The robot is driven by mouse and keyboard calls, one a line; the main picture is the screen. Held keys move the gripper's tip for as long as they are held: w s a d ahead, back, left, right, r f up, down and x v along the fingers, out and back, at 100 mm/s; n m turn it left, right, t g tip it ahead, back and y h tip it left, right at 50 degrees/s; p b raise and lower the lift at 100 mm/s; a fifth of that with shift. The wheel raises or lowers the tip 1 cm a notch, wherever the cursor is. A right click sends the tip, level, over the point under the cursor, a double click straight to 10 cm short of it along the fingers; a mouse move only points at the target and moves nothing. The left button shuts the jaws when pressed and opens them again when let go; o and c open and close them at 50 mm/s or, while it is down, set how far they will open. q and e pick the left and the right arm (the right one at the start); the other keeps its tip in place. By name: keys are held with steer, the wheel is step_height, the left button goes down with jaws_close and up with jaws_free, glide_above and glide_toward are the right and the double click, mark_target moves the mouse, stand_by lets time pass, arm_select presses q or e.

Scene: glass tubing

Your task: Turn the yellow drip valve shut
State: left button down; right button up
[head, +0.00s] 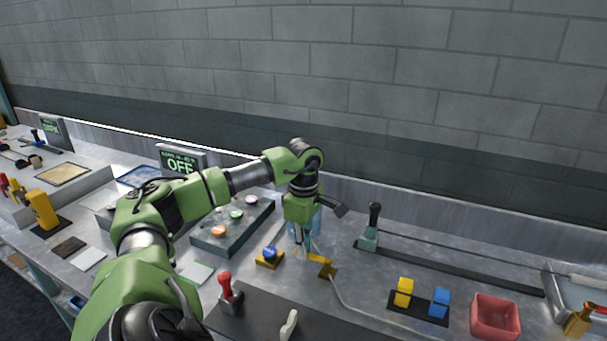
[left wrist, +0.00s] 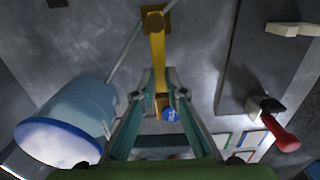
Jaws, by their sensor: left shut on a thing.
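The yellow drip valve (head: 327,270) sits on the bench at the end of a thin grey tube, with its yellow lever (head: 314,257) reaching left toward my gripper. In the left wrist view the yellow lever (left wrist: 158,48) runs from a square yellow-brown base at the top down between my fingers. My left gripper (head: 305,252) points down at the lever; in the left wrist view its fingers (left wrist: 160,88) are shut on the lever. The lever's far end is partly hidden by the fingers. My right gripper is in neither view.
A translucent blue container (left wrist: 70,118) stands close beside the gripper. A blue button on a yellow base (head: 268,257) is to the left. A red-handled lever (head: 226,288) is nearer. Yellow and blue blocks (head: 404,291) and a red bin (head: 495,318) stand to the right.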

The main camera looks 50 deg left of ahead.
arm_select(q)
steer(key=shift+r, duration=0.1)
steer(key=c, duration=2)
jaws_free()
steer(key=shift+c, duration=0.2)
step_height(320, 180, up, 12)
